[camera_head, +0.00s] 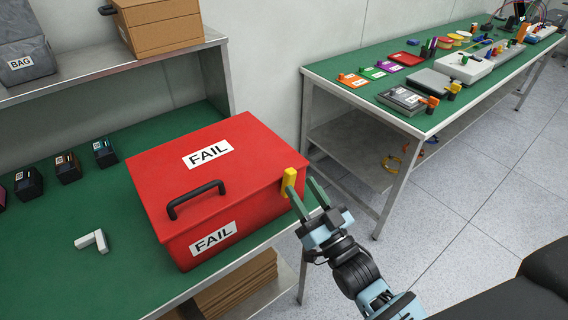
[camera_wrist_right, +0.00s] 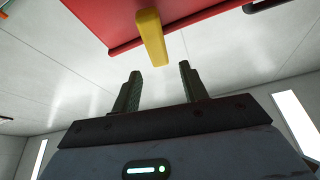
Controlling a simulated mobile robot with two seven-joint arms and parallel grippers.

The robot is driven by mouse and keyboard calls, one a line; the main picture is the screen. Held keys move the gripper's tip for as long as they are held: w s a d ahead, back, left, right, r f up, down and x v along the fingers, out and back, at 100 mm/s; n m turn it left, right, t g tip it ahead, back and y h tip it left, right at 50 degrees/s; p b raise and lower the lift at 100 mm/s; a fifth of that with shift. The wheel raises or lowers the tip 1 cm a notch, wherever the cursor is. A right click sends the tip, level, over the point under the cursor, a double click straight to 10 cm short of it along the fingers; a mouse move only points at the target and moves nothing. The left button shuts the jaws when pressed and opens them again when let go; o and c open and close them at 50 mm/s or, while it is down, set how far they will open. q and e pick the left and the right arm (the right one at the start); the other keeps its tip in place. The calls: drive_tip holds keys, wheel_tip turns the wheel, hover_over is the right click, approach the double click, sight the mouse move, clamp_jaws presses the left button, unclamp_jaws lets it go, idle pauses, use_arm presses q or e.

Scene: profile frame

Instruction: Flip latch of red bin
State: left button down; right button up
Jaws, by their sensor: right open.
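The red bin (camera_head: 212,178) sits closed on the green table, with "FAIL" labels on its lid and front. A black handle (camera_head: 196,198) is on the lid's front edge. The yellow latch (camera_head: 289,183) is at the bin's right side and points down the side wall. My right gripper (camera_head: 304,188) is open and empty next to the latch. In the right wrist view, the latch (camera_wrist_right: 152,40) hangs ahead of the two dark fingers (camera_wrist_right: 158,82), roughly centred between them. I cannot tell whether a finger touches it. My left gripper is not in view.
The green table (camera_head: 85,268) holds small dark boxes (camera_head: 68,168) and a white L-shaped piece (camera_head: 93,241) left of the bin. A shelf with a grey bag box (camera_head: 28,61) stands behind. A second table (camera_head: 345,68) with several devices is at the right, beyond open floor.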

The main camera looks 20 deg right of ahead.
sight(294, 175)
drive_tip(key=p+x, duration=0.1)
drive_tip(key=x, duration=0.6)
drive_tip(key=shift+w+a, duration=0.1)
drive_tip(key=shift+w, duration=0.2)
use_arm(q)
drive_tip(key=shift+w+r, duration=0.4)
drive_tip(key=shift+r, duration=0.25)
